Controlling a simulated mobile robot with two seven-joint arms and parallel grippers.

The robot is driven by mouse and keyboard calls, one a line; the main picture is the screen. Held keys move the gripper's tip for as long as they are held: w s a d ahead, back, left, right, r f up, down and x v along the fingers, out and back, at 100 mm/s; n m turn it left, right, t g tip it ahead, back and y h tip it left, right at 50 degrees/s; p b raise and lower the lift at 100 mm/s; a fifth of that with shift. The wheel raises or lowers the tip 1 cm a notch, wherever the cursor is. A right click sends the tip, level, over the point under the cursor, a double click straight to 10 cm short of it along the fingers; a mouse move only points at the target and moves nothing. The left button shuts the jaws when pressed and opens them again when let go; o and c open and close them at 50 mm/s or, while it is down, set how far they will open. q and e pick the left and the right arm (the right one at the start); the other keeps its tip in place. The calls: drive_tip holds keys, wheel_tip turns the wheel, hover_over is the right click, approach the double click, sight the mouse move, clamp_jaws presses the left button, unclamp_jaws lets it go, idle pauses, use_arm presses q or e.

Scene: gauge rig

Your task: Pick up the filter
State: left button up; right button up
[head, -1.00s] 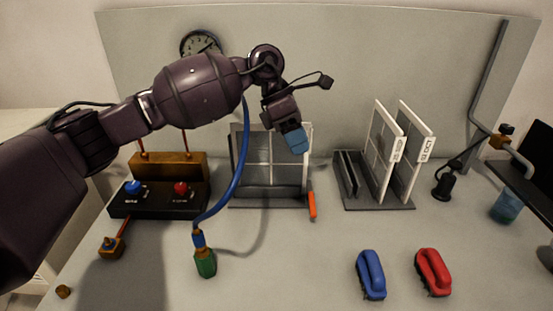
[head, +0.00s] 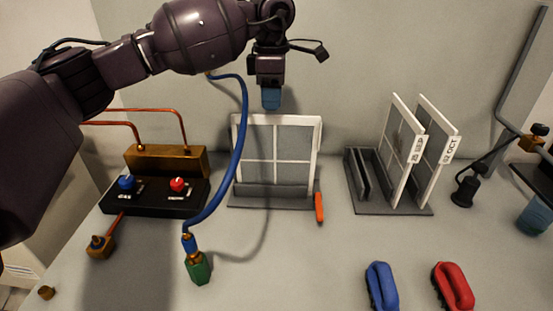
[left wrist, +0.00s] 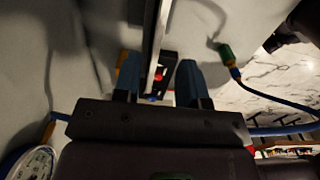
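A white-framed filter (head: 275,160) with grey panes stands upright in a dark grey holder (head: 245,202) at the back middle of the bench. My left gripper (head: 271,101) points straight down just above its top edge in the head view. In the left wrist view the two blue fingers of the left gripper (left wrist: 159,66) are spread, with the thin edge of the filter (left wrist: 156,52) lined up between them. I see a gap on both sides, so it is not gripped. Two more white-framed panels, a left one (head: 400,153) and a right one (head: 437,160), stand in a rack. My right gripper is not in view.
A blue hose (head: 239,150) with a green end (head: 198,268) arches left of the filter. A black control box (head: 155,198) with blue and red knobs stands further left. An orange tab (head: 319,208) is at the holder's right. Blue (head: 381,286) and red (head: 453,286) brushes lie in front.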

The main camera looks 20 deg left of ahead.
sight(273, 117)
use_arm(q)
drive_tip(key=f, duration=0.5)
drive_tip(key=shift+w+f+b, duration=0.2)
drive_tip(key=shift+f+b, duration=0.1)
drive_tip(key=shift+b, duration=0.05)
drive_tip(key=shift+r, duration=0.1)
clamp_jaws()
